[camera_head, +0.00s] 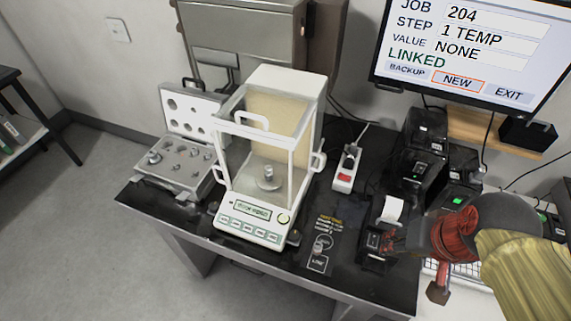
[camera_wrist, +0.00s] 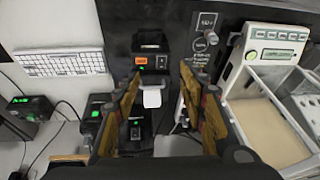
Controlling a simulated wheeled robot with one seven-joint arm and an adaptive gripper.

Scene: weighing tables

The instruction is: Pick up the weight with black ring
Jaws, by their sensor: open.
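My gripper (camera_head: 412,266) is open and empty on the right of the head view, by the label printer's front. In the wrist view my gripper (camera_wrist: 161,78) shows its two fingers apart, with the printer (camera_wrist: 152,62) between and beyond them. A small metal weight (camera_head: 318,246) stands on the black table by the printed markings; it also shows in the wrist view (camera_wrist: 236,39). A metal weight (camera_head: 268,178) is on the pan inside the balance (camera_head: 250,222). Several weights sit in the open case (camera_head: 178,185). I cannot make out a black ring on any weight.
A power strip (camera_head: 346,168) lies between the balance and several black devices (camera_head: 418,165). A monitor (camera_head: 470,50) hangs above. A keyboard (camera_wrist: 62,60) lies left in the wrist view. The table's front edge runs below the balance and printer.

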